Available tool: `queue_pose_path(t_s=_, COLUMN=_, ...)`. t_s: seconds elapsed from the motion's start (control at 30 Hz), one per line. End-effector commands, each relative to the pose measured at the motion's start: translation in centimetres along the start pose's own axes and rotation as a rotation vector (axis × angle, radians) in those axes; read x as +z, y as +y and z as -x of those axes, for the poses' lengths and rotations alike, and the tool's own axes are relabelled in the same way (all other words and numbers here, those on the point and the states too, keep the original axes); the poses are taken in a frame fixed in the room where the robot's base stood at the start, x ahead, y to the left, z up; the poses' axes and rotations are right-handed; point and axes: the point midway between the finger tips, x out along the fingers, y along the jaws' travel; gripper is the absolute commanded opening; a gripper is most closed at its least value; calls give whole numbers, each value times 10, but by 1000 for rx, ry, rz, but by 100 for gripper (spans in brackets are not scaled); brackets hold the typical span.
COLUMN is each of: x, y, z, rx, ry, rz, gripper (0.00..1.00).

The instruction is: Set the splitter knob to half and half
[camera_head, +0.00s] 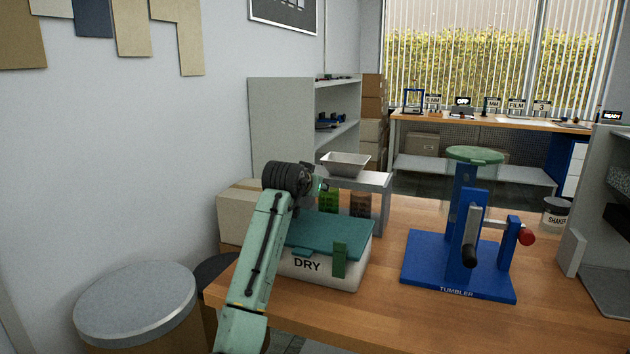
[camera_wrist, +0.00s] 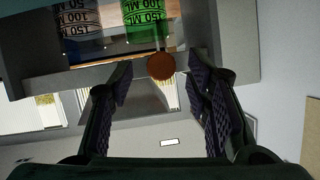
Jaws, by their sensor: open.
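The splitter is a grey stand (camera_head: 376,180) with a metal hopper (camera_head: 345,162) on top. Below it stand a green cup (camera_head: 328,201) and a brown cup (camera_head: 360,203). In the wrist view, a round orange-brown knob (camera_wrist: 160,66) on a thin stem appears in front of the splitter. The green cup (camera_wrist: 147,20) with volume marks shows behind it, upside down in the picture. My gripper (camera_wrist: 161,82) is open, its two fingers spread either side of the knob, with visible gaps to both. In the head view my gripper (camera_head: 321,187) is beside the splitter; the knob is not clear there.
A DRY box (camera_head: 345,272) with a teal lid (camera_head: 325,238) stands just in front of the splitter, below my arm. A blue tumbler (camera_head: 458,270) stands to the right on the wooden table (camera_head: 390,315). Cardboard boxes (camera_head: 236,203) are at the left.

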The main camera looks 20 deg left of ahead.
Motion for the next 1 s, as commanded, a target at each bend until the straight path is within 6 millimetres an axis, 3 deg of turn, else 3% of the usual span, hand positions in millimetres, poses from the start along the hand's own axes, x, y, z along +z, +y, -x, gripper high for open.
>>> queue_pose_path(t_s=0.2, x=0, y=0, z=-14, rx=-1, ry=0, rz=0, gripper=44)
queue_pose_path(t_s=0.47, x=0, y=0, z=-15, rx=-1, ry=1, rz=0, gripper=44)
queue_pose_path(t_s=1.0, x=0, y=0, z=-14, rx=-1, ry=1, rz=0, gripper=8)
